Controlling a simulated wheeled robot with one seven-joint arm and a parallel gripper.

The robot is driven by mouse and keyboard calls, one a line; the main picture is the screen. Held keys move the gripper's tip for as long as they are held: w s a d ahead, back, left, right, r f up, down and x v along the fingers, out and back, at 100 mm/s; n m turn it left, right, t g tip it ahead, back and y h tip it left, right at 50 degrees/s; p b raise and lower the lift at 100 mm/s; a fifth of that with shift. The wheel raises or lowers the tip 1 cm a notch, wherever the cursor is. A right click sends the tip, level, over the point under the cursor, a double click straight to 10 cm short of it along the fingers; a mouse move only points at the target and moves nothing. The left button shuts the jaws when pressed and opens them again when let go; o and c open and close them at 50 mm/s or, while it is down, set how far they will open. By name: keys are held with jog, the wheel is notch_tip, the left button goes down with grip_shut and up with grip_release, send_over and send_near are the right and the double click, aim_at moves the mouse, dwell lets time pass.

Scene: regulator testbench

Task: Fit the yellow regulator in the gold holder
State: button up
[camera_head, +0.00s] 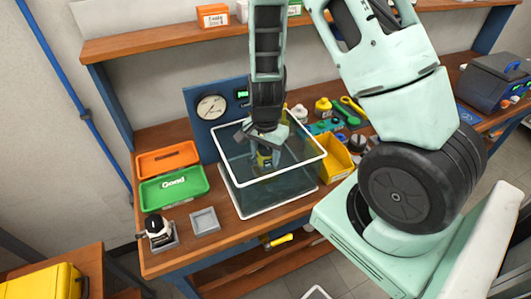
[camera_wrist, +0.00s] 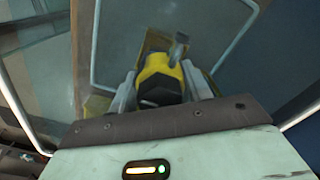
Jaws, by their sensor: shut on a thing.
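The yellow regulator (camera_wrist: 158,72), with a black hexagonal end and a grey stem, sits between the two fingers of my gripper (camera_wrist: 160,88) in the wrist view. My gripper is shut on it. In the head view my gripper (camera_head: 264,150) reaches down into the clear tank, and the regulator (camera_head: 264,158) shows small and dark through the wall. Dull gold surfaces (camera_wrist: 97,106) show beside and behind the regulator in the wrist view; they may be the gold holder. I cannot tell whether the regulator touches it or is seated.
The white-rimmed tank (camera_head: 272,204) surrounds my gripper closely. A blue gauge panel (camera_head: 199,126) stands behind it, a yellow bin (camera_head: 336,160) to its right. Green (camera_head: 174,189) and orange (camera_head: 166,160) trays, a grey square tray (camera_head: 205,221) and a black-topped device (camera_head: 158,232) stand left.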

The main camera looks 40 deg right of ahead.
jog(key=shift+f+b, duration=1.2)
jog(key=shift+f, duration=0.4)
dwell(1.9)
jog(key=o, duration=1.9)
jog(key=shift+r+p, duration=3.65)
jog(key=shift+r, duration=0.4)
